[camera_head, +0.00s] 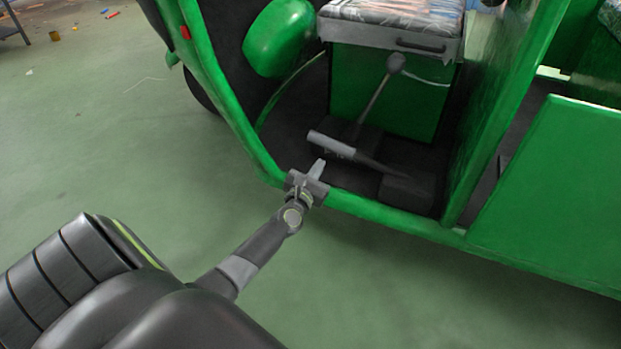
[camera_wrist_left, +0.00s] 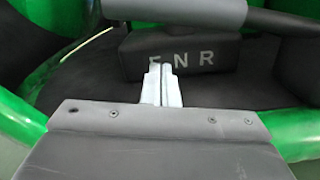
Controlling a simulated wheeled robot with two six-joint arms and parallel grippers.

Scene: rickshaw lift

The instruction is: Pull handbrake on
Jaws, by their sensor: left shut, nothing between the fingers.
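The handbrake (camera_head: 332,146) is a dark lever with a grey cylindrical grip, low on the floor of the green rickshaw in front of the seat. Its grey grip (camera_wrist_left: 180,12) crosses the top of the left wrist view. My left gripper (camera_head: 318,170) is at the rickshaw's door sill, just in front of and below the grip, apparently apart from it. Its fingers (camera_wrist_left: 163,85) are shut with nothing between them. They point toward a dark box marked with letters (camera_wrist_left: 190,60), partly covering the first letter. My right gripper is not in view.
A gear lever with a round knob (camera_head: 396,63) rises behind the handbrake. The seat (camera_head: 390,14) is above it. The green sill (camera_head: 390,215) and front frame (camera_head: 225,90) border the opening. The green floor (camera_head: 110,130) at left is largely clear.

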